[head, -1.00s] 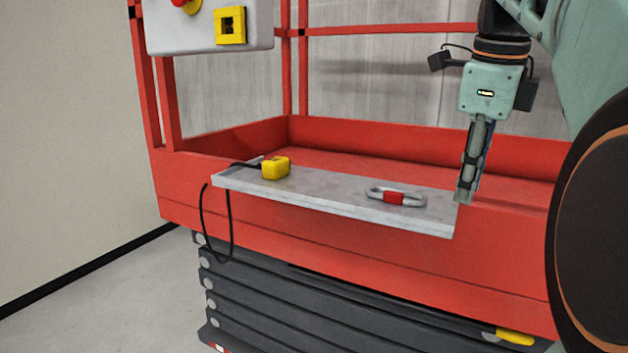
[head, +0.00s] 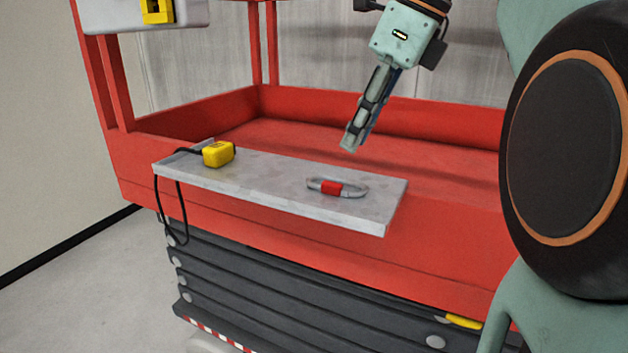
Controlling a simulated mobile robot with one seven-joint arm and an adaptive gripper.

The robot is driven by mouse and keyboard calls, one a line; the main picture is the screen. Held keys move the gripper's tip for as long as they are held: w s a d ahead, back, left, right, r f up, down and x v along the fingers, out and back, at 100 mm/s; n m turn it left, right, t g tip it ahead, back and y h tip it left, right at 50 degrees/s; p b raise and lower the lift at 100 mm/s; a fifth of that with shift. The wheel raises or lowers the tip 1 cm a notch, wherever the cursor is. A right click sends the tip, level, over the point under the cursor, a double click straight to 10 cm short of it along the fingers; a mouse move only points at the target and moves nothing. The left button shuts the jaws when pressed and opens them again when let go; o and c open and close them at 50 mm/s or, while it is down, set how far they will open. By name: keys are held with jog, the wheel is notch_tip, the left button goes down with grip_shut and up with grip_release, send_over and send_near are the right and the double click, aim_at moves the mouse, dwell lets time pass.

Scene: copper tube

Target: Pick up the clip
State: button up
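The clip (head: 352,190), a silver metal loop with a red sleeve in its middle, lies flat on the grey shelf (head: 280,196) towards its right end. My gripper (head: 349,148) is above and behind the clip in the head view, tilted with its tips pointing down and slightly left. It is apart from the clip and nothing shows in it. The fingers are seen edge-on, so the gap between them is hidden.
A yellow box (head: 218,154) with a black cable (head: 166,205) sits at the shelf's left end. The red lift platform (head: 300,138) with its rails surrounds the area behind the shelf. The shelf between the box and the clip is clear.

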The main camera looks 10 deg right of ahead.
aim_at(336, 184)
jog(key=x, duration=0.3)
jog(key=shift+a+f, duration=0.15)
jog(key=shift+f, duration=0.1)
jog(key=shift+d+x, duration=0.15)
jog(key=shift+x, duration=1.2)
jog(key=shift+d+x, duration=0.15)
jog(key=shift+x, duration=1.2)
jog(key=shift+f, duration=0.15)
grip_shut()
